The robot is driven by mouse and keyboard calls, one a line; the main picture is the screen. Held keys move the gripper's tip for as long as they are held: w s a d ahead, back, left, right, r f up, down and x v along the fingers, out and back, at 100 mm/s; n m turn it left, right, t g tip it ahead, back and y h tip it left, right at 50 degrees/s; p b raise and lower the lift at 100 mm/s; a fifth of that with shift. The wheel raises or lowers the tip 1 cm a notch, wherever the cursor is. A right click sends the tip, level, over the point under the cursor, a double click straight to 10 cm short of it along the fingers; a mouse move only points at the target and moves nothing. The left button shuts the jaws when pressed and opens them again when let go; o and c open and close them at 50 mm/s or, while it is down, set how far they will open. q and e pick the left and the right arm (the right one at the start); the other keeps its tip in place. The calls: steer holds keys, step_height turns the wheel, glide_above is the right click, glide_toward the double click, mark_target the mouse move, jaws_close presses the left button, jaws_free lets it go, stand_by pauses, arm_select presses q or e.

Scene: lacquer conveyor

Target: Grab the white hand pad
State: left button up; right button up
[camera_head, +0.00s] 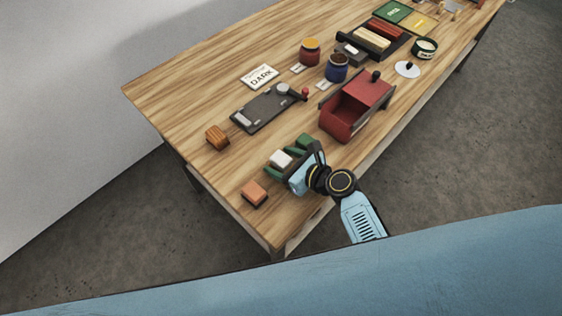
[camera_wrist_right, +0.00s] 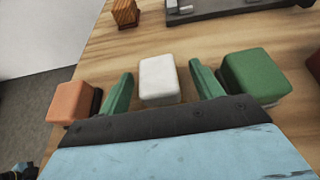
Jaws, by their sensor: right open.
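The white hand pad (camera_head: 281,159) lies on the wooden table near its front left end. In the right wrist view, the white pad (camera_wrist_right: 159,78) shows between the two green fingers of my right gripper (camera_wrist_right: 160,90). The fingers stand apart, one on each side of the pad, with a visible gap on both sides. In the head view, my right gripper (camera_head: 288,155) is low at the table, and its fingers partly hide what lies around the pad. My left gripper is not in view.
An orange pad (camera_head: 254,193) sits left of the gripper and a green pad (camera_wrist_right: 257,75) right of it, both close to the fingers. A red open box (camera_head: 345,118) stands further right. A dark board (camera_head: 265,110) and a wooden block (camera_head: 217,137) lie behind.

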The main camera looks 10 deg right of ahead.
steer(key=shift+c, duration=0.4)
steer(key=c, duration=1)
steer(key=shift+r, duration=0.15)
